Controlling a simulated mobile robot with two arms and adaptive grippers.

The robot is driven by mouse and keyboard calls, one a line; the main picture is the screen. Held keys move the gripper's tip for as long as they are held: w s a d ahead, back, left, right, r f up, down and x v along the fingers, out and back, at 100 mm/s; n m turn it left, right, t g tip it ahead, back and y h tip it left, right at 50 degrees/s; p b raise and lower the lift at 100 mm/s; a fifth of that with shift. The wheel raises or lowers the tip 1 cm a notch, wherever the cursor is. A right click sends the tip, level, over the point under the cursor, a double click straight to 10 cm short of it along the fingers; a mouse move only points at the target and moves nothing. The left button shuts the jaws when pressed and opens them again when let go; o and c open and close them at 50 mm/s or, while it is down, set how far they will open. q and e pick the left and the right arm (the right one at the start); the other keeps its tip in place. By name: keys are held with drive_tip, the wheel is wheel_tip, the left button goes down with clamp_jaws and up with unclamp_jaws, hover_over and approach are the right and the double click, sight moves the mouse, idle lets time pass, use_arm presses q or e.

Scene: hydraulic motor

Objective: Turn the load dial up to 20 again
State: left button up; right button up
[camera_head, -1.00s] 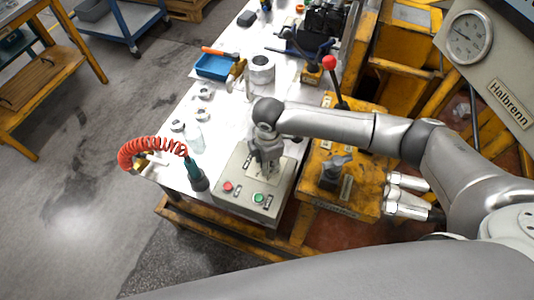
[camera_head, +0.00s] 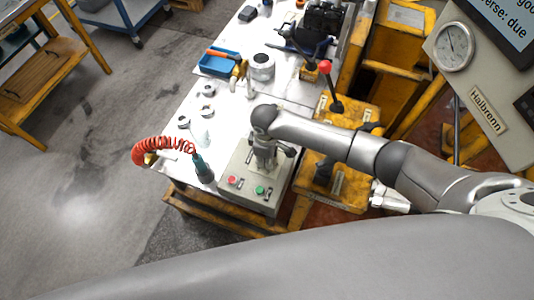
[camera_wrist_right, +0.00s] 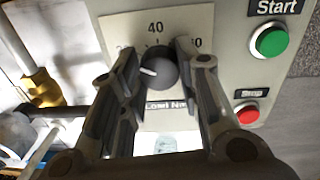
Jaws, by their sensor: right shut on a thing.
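The load dial (camera_wrist_right: 158,68) is a dark round knob on the grey control box (camera_wrist_right: 228,78), seen in the right wrist view. Its white pointer mark faces left. The scale (camera_wrist_right: 155,28) reads 40 above the knob; the numbers to the left and right are partly covered by my fingers. My right gripper (camera_wrist_right: 157,72) has one finger on each side of the knob and is shut on it. In the head view the right gripper (camera_head: 264,158) points down onto the control box (camera_head: 235,192) and hides the dial. My left gripper is not in view.
A green start button (camera_wrist_right: 270,41) and a red stop button (camera_wrist_right: 247,113) sit beside the dial. A tool with a coiled red hose (camera_head: 165,148) stands left of the box. A red-knobbed lever (camera_head: 325,68) and a round gauge (camera_head: 453,47) are to the right.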

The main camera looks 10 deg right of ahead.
idle(0.5)
drive_tip(key=o, duration=1)
drive_tip(key=shift+o, duration=0.2)
wheel_tip(320, 180, up, 12)
drive_tip(key=shift+s+a, duration=0.2)
drive_tip(key=shift+s, duration=0.1)
